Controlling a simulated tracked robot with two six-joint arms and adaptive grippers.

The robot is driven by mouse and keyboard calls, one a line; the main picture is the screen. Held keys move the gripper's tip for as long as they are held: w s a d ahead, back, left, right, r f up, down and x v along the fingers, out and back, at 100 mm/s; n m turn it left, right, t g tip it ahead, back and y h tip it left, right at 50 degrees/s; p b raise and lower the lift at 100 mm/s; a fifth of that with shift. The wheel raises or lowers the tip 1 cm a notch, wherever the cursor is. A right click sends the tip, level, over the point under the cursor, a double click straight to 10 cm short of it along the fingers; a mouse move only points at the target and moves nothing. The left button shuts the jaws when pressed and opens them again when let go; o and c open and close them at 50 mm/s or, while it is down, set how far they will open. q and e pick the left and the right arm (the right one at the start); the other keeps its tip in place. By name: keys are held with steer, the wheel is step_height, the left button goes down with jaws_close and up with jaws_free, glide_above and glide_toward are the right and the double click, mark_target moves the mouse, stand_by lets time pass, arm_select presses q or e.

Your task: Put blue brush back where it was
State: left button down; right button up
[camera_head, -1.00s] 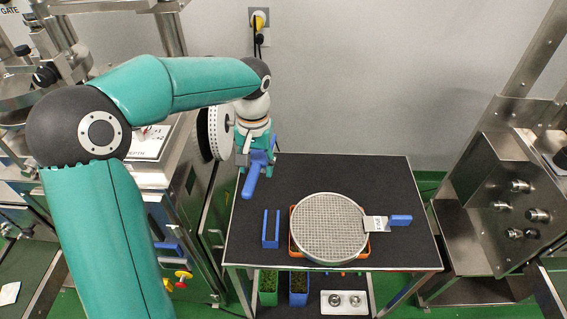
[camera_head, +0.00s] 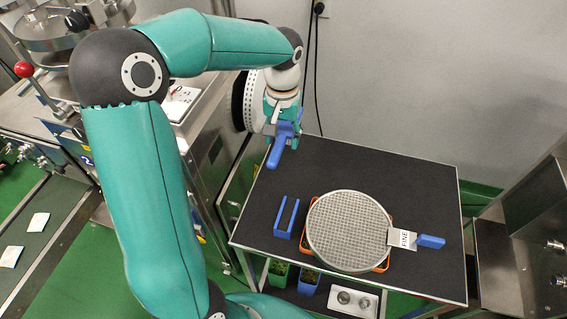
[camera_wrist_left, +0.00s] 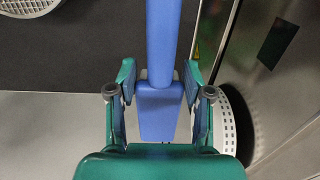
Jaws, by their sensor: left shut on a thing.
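My left gripper (camera_head: 285,124) is shut on the blue brush (camera_head: 276,155). It holds the brush over the back left corner of the dark table (camera_head: 420,190), with the long blue part pointing forward and down. In the left wrist view the brush (camera_wrist_left: 163,45) runs straight up between the two fingers of my left gripper (camera_wrist_left: 160,88). The brush's bristles cannot be made out. A blue two-pronged holder (camera_head: 286,218) stands on the table left of the sieve, with nothing between its prongs. My right gripper is not in view.
A round mesh sieve (camera_head: 350,230) sits over an orange tray (camera_head: 385,258), its labelled blue handle (camera_head: 431,241) pointing right. Blue and green bins and a white tray (camera_head: 351,299) are below the table. Machines flank both sides. The table's back is clear.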

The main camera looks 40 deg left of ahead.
mark_target(283, 175)
arm_select(q)
step_height(283, 175, down, 12)
steer(key=shift+r+p, duration=0.15)
steer(key=shift+p, duration=0.25)
steer(key=shift+c, duration=2.4)
jaws_free()
step_height(283, 175, up, 12)
steer(key=shift+w+r+b, duration=0.1)
steer(key=shift+b, duration=0.6)
